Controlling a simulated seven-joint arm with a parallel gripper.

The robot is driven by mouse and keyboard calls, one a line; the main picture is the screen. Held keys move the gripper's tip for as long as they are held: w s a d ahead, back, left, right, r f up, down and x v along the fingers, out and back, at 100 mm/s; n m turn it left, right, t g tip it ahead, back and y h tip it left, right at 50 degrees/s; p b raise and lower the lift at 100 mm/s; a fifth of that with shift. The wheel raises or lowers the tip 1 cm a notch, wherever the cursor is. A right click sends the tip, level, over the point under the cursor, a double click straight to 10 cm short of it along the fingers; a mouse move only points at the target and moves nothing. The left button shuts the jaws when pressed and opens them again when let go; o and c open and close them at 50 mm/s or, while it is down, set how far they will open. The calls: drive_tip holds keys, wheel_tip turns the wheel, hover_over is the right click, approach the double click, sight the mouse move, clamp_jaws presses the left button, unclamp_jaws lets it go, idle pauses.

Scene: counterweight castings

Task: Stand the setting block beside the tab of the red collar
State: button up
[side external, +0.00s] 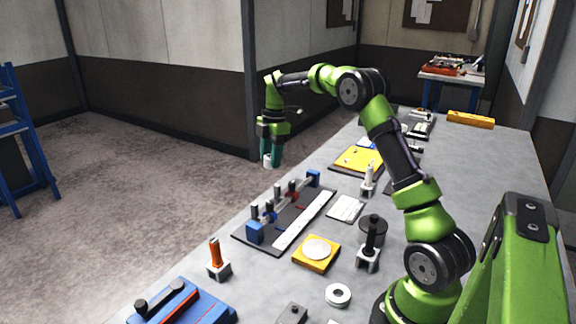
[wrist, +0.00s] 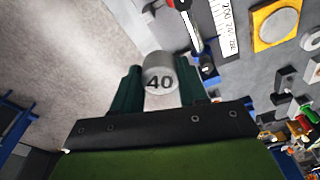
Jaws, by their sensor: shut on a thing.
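My gripper (side external: 270,158) is shut on a grey round block marked 40 (wrist: 160,72), which I take to be the setting block. The block also shows as a pale piece at the fingertips in the side view (side external: 267,161). My gripper holds it in the air, off the bench's left edge and up and left of the rod fixture. The fixture has a dark base plate (side external: 243,236) and a rod between two blue end blocks. A small red part on the rod (side external: 297,196) looks like the red collar; its tab is too small to make out.
A white scale strip (side external: 303,219) lies along the fixture plate. A yellow plate with a pale disc (side external: 317,250), a black weight on a stand (side external: 372,235), an orange-handled tool (side external: 215,255) and a blue case (side external: 190,306) stand around it. Beyond the bench's left edge is open floor.

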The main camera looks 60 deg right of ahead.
wheel_tip(320, 180, down, 7)
idle(0.3)
drive_tip(key=shift+f, duration=2.8)
drive_tip(key=shift+f, duration=0.7)
drive_tip(key=o, duration=0.9)
drive_tip(key=shift+o, duration=0.8)
drive_tip(key=shift+s, duration=0.15)
